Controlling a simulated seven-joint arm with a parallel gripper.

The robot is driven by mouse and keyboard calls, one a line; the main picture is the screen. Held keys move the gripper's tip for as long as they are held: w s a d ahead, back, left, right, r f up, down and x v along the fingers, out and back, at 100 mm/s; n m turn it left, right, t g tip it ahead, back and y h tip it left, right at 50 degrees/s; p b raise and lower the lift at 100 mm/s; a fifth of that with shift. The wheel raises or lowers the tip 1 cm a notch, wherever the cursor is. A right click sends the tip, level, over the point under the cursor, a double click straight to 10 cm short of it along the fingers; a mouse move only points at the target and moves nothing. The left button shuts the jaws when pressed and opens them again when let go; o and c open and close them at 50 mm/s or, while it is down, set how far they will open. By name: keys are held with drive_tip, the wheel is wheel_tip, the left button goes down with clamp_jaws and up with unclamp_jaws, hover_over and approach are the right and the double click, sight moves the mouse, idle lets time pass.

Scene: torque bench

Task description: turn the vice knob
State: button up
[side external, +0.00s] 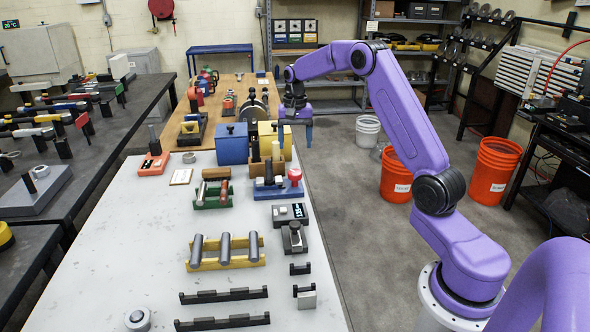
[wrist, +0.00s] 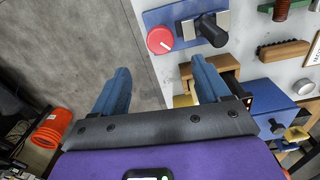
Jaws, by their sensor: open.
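The vice (side external: 273,192) has a blue base and stands near the right edge of the white table in the side external view. Its red round knob (side external: 295,174) is on its right end. In the wrist view the vice (wrist: 185,22) is at the top, with grey jaws around a dark cylinder (wrist: 212,28). The knob (wrist: 160,41) shows face-on with a white mark, above the gap between my fingers. My gripper (wrist: 160,85) is open and empty, its blue fingers wide apart. In the side view my gripper (side external: 297,125) hangs beyond the vice, apart from the knob.
A blue box (side external: 232,148), a yellow box (side external: 270,131) and a wooden block (side external: 262,168) stand close behind the vice. A green holder (side external: 213,196) is left of it. A yellow rack (side external: 224,262) is nearer the camera. Bare floor lies right of the table.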

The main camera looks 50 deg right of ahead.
sight(295, 172)
wheel_tip(295, 172, down, 10)
drive_tip(key=shift+f, duration=0.15)
idle(0.4)
drive_tip(key=c, duration=1)
drive_tip(key=shift+c, duration=0.2)
drive_tip(key=shift+n, duration=0.4)
drive_tip(key=n, duration=0.4)
drive_tip(key=shift+n, duration=2.5)
drive_tip(key=shift+w, duration=0.1)
